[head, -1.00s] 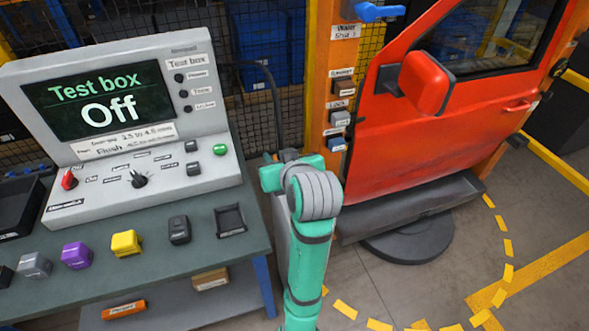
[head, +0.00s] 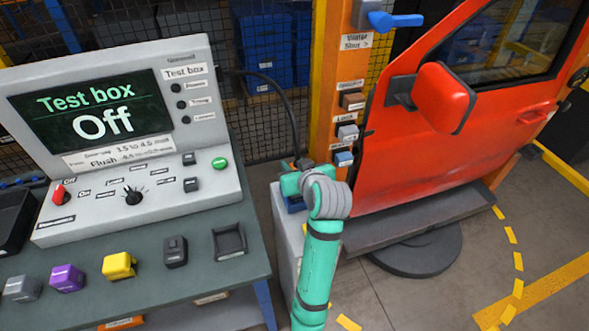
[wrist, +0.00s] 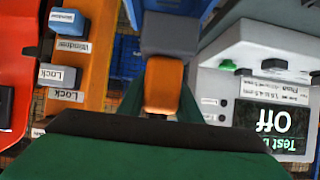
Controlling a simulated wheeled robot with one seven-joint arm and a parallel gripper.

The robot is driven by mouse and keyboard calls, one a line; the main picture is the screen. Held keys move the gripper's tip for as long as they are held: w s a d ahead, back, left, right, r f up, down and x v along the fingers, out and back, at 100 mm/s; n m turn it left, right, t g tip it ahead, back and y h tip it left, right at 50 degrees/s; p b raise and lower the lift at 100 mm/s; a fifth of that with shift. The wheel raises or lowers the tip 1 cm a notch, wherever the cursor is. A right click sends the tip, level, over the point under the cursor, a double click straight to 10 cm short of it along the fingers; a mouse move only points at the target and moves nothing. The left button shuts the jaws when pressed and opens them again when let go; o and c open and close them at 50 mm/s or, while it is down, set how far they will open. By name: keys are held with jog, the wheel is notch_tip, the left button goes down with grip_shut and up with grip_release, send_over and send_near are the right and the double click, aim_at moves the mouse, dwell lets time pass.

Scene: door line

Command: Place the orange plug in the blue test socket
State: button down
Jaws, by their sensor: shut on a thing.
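The orange plug (wrist: 163,82) shows in the middle of the wrist view, held in my gripper (head: 300,183), with a grey end (wrist: 170,35) beyond it. In the head view my gripper is over a grey stand (head: 284,233) between the bench and the red door, and it hides the plug. A blue part, which looks like the blue test socket (head: 293,204), shows partly under the gripper on the stand. Blue also shows past the grey end in the wrist view (wrist: 185,8). I cannot tell whether plug and socket touch.
The test box (head: 110,130) on the bench reads Off. Yellow (head: 119,266), purple (head: 67,278) and grey blocks stand at the bench front. An orange post (head: 333,100) with labelled connectors and the red door (head: 425,150) stand close right. A black cable (head: 284,98) hangs behind.

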jog(key=f, duration=0.2)
jog(key=w+f, duration=0.1)
jog(key=shift+w+d+f, duration=0.1)
jog(key=shift+d+f, duration=0.1)
jog(key=shift+f, duration=0.15)
jog(key=shift+a+f, duration=0.15)
jog(key=shift+a, duration=0.1)
jog(key=shift+s+d, duration=0.2)
jog(key=shift+s, duration=0.05)
jog(key=shift+f, duration=0.1)
jog(key=c, duration=1.3)
grip_release()
jog(key=v, duration=1.2)
